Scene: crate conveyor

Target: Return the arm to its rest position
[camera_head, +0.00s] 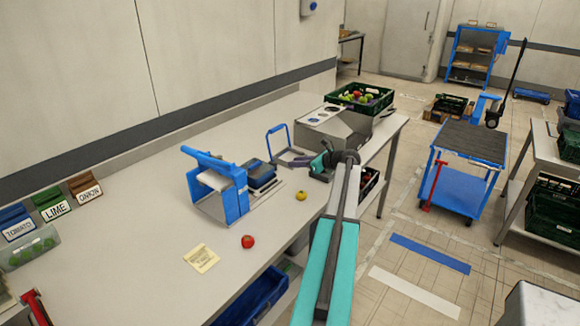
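My arm reaches from the bottom of the view up and away over the front edge of the white worktable (125,245). Its teal and grey link runs nearly straight. My gripper (321,165) is at the far end, over the table near the grey metal unit. It is small and partly hidden by the wrist, so its fingers cannot be made out. No held object can be made out.
A blue-framed device (236,204) stands left of my gripper. A yellow fruit (301,195), a red tomato (248,241) and a note (201,258) lie near the front edge. A grey unit (350,127) and a green crate (385,101) stand beyond. A blue cart (457,190) stands right.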

